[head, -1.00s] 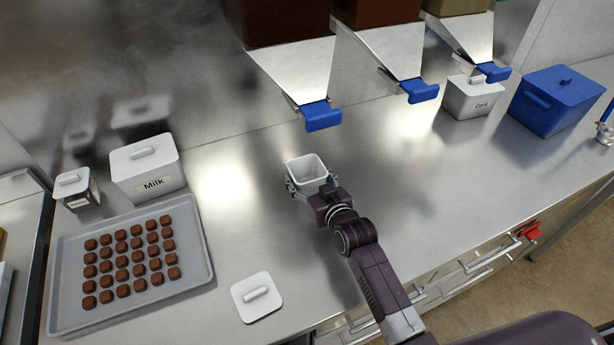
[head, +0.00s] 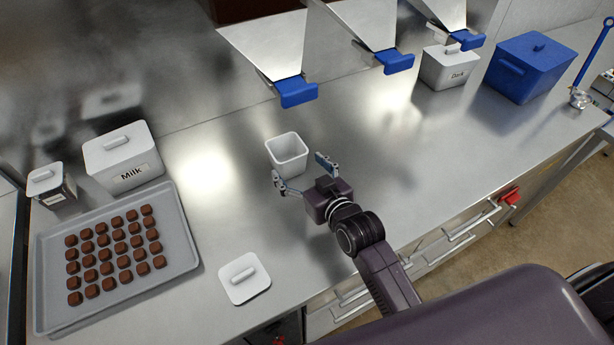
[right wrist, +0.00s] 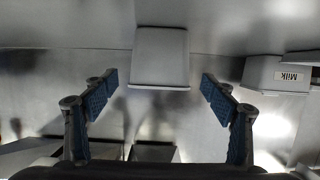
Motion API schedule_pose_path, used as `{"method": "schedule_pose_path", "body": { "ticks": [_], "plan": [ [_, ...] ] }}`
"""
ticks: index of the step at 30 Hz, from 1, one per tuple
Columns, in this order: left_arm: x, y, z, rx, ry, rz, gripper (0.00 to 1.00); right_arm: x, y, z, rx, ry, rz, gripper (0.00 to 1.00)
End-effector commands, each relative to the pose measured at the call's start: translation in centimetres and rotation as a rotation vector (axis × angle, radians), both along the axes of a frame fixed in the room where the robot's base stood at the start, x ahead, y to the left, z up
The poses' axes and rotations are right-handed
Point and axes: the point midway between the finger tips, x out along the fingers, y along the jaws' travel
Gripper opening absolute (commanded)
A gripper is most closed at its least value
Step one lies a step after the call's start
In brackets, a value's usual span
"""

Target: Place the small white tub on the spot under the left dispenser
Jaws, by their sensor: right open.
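The small white tub (head: 287,163) stands upright, open and lidless, on the steel counter in the head view. It is in front of the left dispenser's chute (head: 275,50) with its blue lever (head: 298,93). The spot itself is not visibly marked. My right gripper (head: 298,170) is open, on the near side of the tub, with its fingers apart and pointing toward it. In the right wrist view the tub (right wrist: 160,57) lies ahead between the spread fingertips, clear of both. My left gripper is not in view.
A white lid (head: 244,278) lies near the counter's front edge. A tray (head: 185,245) of chocolates and a Milk box (head: 125,160) are at left. A Dark tub (head: 448,68) and a blue box (head: 530,68) stand at the back right. The counter's right middle is clear.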

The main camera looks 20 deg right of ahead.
Motion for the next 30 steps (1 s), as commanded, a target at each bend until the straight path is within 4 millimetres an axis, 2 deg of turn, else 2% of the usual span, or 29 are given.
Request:
{"method": "schedule_pose_path", "body": {
  "ticks": [4, 10, 27, 30],
  "plan": [
    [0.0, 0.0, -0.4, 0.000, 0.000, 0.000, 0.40, -2.4, -0.5, 0.5, 0.000, 0.002, 0.000, 0.78],
    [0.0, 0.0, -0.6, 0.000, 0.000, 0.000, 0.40, -4.0, -0.8, 1.2, -0.001, 0.001, -0.001, 0.78],
    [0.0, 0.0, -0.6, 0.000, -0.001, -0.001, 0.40, -4.2, -0.8, 1.4, 0.000, 0.001, 0.000, 0.78],
    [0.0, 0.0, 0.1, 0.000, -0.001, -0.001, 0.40, -4.2, -0.8, 2.0, 0.000, 0.000, 0.000, 0.78]
  ]
}}
